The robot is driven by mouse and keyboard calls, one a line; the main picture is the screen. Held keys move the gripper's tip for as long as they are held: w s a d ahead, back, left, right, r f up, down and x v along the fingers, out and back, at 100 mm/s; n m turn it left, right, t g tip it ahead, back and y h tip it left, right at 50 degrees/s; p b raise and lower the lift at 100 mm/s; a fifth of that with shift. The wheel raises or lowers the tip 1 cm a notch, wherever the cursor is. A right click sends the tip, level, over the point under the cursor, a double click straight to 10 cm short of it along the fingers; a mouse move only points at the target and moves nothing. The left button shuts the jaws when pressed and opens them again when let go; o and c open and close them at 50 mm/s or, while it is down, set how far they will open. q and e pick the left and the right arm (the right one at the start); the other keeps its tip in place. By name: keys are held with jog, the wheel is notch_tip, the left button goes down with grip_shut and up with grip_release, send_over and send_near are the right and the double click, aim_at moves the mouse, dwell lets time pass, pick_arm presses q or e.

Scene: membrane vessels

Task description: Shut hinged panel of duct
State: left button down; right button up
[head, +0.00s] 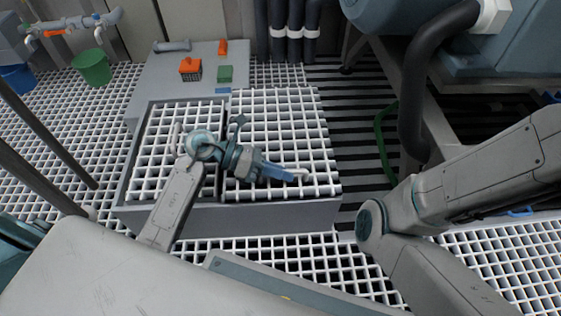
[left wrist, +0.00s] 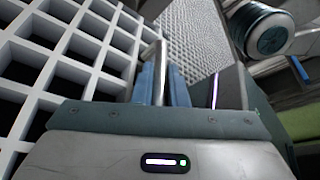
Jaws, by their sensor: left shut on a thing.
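The duct is a low grey box (head: 275,216) in the floor area, topped by two white grid panels. The right grid panel (head: 275,120) lies about level with the box top; I cannot tell whether it sits fully flush. The left grid panel (head: 150,165) is partly hidden by my left arm. My left gripper (head: 300,174) is over the right panel, its blue fingers shut on a thin metal handle bar (head: 305,175). In the left wrist view the bar (left wrist: 160,72) stands between both fingers. My right arm enters from the right, but its gripper is out of frame.
A grey platform (head: 150,85) behind the duct bears an orange crate (head: 190,67) and a green block (head: 225,73). A green bucket (head: 92,67) stands at the left. Dark pipes (head: 295,30) rise behind. A dark slatted floor (head: 350,130) lies to the right.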

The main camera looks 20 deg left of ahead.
pick_arm(q)
jog(key=shift+s+f+b, duration=0.1)
jog(key=shift+f+b, duration=0.2)
jog(key=shift+f, duration=0.4)
jog(key=c, duration=1.5)
grip_release()
jog(key=shift+f, duration=0.15)
jog(key=shift+o, duration=0.2)
jog(key=shift+a, duration=0.1)
jog(key=shift+a+r+p, duration=0.2)
jog(key=shift+p, duration=0.1)
jog(key=p+v, duration=0.4)
jog(key=v, duration=0.5)
jog(key=shift+s+d+r, duration=0.15)
jog(key=shift+r, duration=0.05)
jog(key=shift+s+a+r+p, duration=0.1)
jog(key=shift+a+p, duration=0.2)
jog(key=shift+a, duration=0.35)
